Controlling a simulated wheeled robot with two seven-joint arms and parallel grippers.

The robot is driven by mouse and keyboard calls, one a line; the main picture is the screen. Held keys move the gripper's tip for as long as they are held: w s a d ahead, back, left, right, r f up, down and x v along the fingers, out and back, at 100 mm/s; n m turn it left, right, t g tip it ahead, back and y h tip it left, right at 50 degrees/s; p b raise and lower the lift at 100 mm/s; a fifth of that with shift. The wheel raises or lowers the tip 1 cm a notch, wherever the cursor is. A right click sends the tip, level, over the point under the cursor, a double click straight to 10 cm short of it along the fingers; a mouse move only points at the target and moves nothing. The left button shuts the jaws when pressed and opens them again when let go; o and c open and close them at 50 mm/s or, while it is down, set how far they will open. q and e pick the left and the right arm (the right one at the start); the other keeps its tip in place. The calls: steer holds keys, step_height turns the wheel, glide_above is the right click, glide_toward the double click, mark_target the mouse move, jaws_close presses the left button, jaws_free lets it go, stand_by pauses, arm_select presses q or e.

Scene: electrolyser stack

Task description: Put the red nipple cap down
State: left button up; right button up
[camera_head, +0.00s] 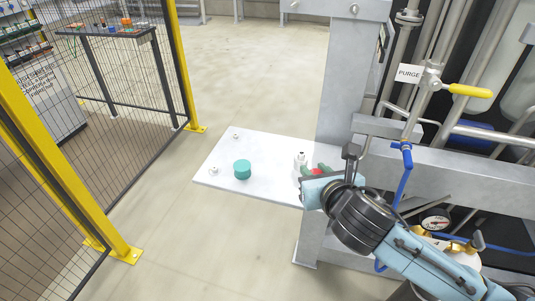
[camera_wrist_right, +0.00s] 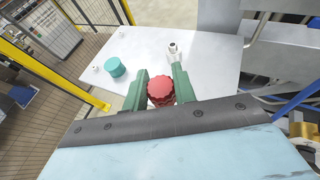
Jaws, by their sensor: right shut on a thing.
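The red nipple cap (camera_wrist_right: 160,92) is between the two green fingers of my right gripper (camera_wrist_right: 160,88) in the right wrist view. The gripper is shut on it. In the head view the right gripper (camera_head: 318,170) is over the right front part of the white shelf plate (camera_head: 265,150), and a bit of the red cap (camera_head: 317,171) shows there. I cannot tell whether the cap touches the plate. My left gripper is not in view.
A teal round cap (camera_head: 242,169) stands on the plate's left part, with small pale fittings (camera_head: 214,170) near it. The grey post (camera_head: 345,90) and pipes flank the right side. The plate's middle is clear.

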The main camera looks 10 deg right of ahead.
steer(key=w+d+r+m+h+p, duration=0.2)
steer(key=w+d+p, duration=0.1)
steer(key=w+p, duration=0.1)
steer(key=d+f+h, duration=0.1)
steer(key=f, duration=0.2)
steer(key=d+f+m+p, duration=0.1)
steer(key=d+f, duration=0.1)
steer(key=d+f+m+g+h+p, duration=0.1)
steer(key=d+f, duration=0.1)
steer(key=f, duration=0.1)
steer(key=shift+f+h, duration=0.3)
steer(key=shift+w+f+b, duration=0.1)
steer(key=shift+f+b, duration=0.3)
steer(key=shift+f, duration=1.9)
steer(key=shift+f, duration=0.2)
steer(key=o, duration=1)
steer(key=shift+o, duration=0.2)
steer(key=shift+r, duration=0.15)
